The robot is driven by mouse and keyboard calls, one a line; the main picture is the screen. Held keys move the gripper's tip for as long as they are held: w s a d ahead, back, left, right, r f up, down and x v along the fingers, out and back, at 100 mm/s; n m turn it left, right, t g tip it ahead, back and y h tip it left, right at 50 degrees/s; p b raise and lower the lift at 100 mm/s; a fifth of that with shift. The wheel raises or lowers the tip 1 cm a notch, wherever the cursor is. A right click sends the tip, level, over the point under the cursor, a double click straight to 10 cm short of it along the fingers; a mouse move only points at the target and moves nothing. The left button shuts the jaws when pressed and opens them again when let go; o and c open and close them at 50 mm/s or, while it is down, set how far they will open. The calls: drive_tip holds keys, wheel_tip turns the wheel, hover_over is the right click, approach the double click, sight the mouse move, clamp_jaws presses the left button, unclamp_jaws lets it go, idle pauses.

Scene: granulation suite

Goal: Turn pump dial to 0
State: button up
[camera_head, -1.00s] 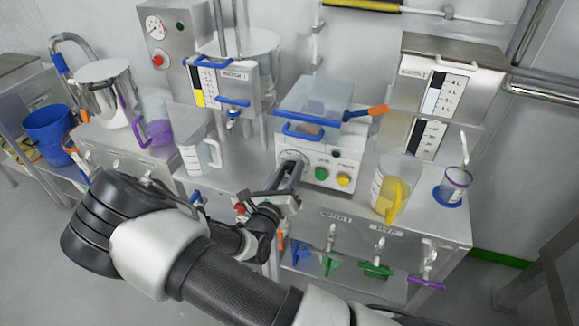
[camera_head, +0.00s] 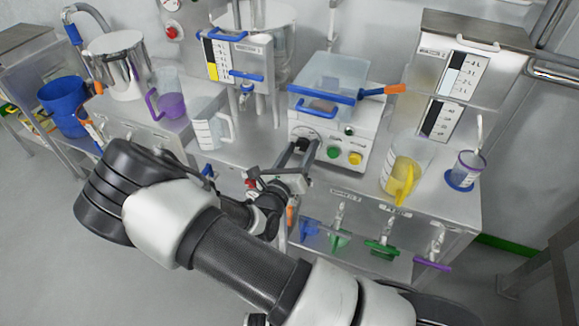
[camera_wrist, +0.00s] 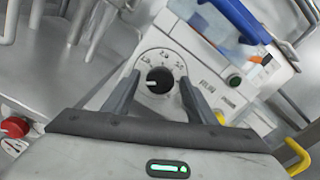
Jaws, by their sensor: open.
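The pump (camera_head: 340,135) is a white box with a clear lid and blue handle on the bench. Its black round dial (camera_wrist: 160,80) sits on a white scale plate with printed numbers, centred in the wrist view. A small pale mark shows on the knob's left side. In the head view the dial (camera_head: 304,132) is partly covered by my fingers. My gripper (camera_head: 298,148) is open, its two fingers pointing at the dial. In the wrist view one finger is on each side of the knob, with visible gaps; I cannot tell how deep the fingertips reach.
Green (camera_head: 333,153) and yellow (camera_head: 354,158) buttons sit right of the dial. A yellow-filled jug (camera_head: 405,175) and a purple-rimmed cup (camera_head: 466,170) stand further right. Coloured valves (camera_head: 382,248) hang below the bench front.

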drive_tip(key=v, duration=1.6)
drive_tip(key=shift+s+p, duration=0.3)
drive_tip(key=shift+s, duration=0.05)
drive_tip(key=shift+a, duration=0.1)
drive_tip(key=s+d+r+m+g+h+p, duration=0.2)
drive_tip(key=s+d+r+m+g+p, duration=0.1)
drive_tip(key=d+r+m+g, duration=0.65)
drive_tip(key=s+d+r+m+g+h+p, duration=0.1)
drive_tip(key=s+d+r+m+g+p, duration=0.35)
drive_tip(key=m, duration=0.75)
drive_tip(key=s+d+r+m+t+y+p, duration=0.1)
drive_tip(key=r+m+y, duration=0.4)
drive_tip(key=r, duration=0.6)
drive_tip(key=s+d+r+m+t+y+p, duration=0.2)
drive_tip(key=s+r+m+y, duration=0.1)
drive_tip(key=r+m, duration=0.7)
drive_tip(key=shift+s+d+r+y+p, duration=0.3)
drive_tip(key=shift+r+y, duration=0.6)
drive_tip(key=shift+r, duration=0.05)
drive_tip(key=shift+m, duration=0.25)
